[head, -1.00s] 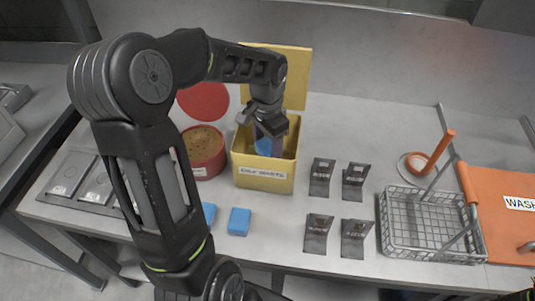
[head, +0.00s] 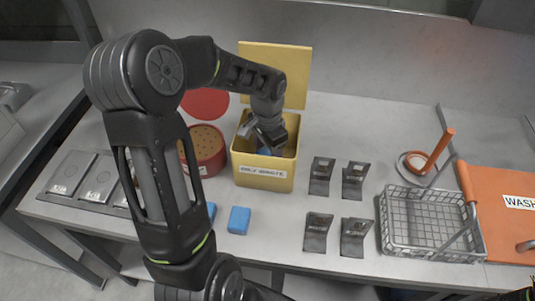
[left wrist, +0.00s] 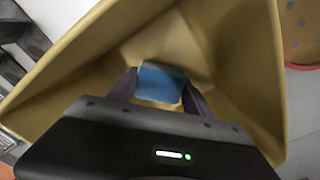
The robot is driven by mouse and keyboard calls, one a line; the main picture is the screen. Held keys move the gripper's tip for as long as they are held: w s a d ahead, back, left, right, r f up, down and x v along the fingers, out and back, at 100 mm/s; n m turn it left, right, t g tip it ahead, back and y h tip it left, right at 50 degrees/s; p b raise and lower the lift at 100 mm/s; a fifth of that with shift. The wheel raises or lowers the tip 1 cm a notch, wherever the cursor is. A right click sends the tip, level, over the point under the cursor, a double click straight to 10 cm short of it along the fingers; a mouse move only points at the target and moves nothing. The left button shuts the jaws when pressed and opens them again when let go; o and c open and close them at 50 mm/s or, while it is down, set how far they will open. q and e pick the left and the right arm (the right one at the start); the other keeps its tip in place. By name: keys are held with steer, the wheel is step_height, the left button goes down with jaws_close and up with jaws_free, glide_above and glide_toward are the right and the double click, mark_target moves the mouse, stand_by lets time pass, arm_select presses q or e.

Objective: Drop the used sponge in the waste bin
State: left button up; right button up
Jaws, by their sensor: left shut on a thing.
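The yellow waste bin (head: 263,180) stands open on the table, its lid raised behind it and a label on its front. My left gripper (head: 268,145) reaches down into the bin's opening. It is shut on a blue sponge (left wrist: 160,82), which sits between the two fingers inside the bin walls in the left wrist view. In the head view the sponge is mostly hidden by the gripper. Another blue sponge (head: 239,220) lies on the table in front of the bin, and one more is partly hidden behind my arm.
A red round container (head: 207,150) with its red lid up stands left of the bin. Several dark metal holders (head: 320,176) are right of it. A wire basket (head: 428,225), an orange stand (head: 430,155) and an orange box (head: 505,200) are further right.

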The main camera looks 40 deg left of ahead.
mark_target(268, 154)
arm_select(q)
steer(key=shift+f, duration=0.45)
steer(key=o, duration=1.5)
steer(key=shift+c, duration=0.2)
steer(key=shift+r, duration=0.15)
steer(key=shift+r+p, duration=0.5)
steer(key=shift+r, duration=0.25)
steer(key=shift+r+b, duration=0.3)
steer(key=shift+r, duration=0.05)
step_height(268, 154, up, 11)
steer(key=shift+b, duration=0.45)
steer(key=shift+f, duration=0.1)
